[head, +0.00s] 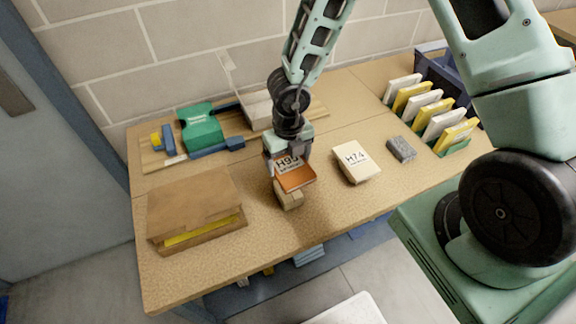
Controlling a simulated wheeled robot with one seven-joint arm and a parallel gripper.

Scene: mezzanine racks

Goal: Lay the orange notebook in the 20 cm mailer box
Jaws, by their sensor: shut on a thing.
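My gripper (288,150) is shut on the orange notebook (297,182), which has a white label with dark print on its upper part. The notebook is tilted, above the middle of the table near its front edge. A small tan block (290,200) shows just below it; whether they touch I cannot tell. A brown cardboard mailer box (190,203) lies at the left of the table, with a strip of yellow showing at its front. I cannot read a size on it. My gripper is to its right, apart from it.
A cream block marked H74 (356,161) and a small grey block (401,149) lie right of my gripper. A rack with yellow and white upright items (430,108) stands at the right. A green tape dispenser (201,128) and a pale box (258,110) stand at the back.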

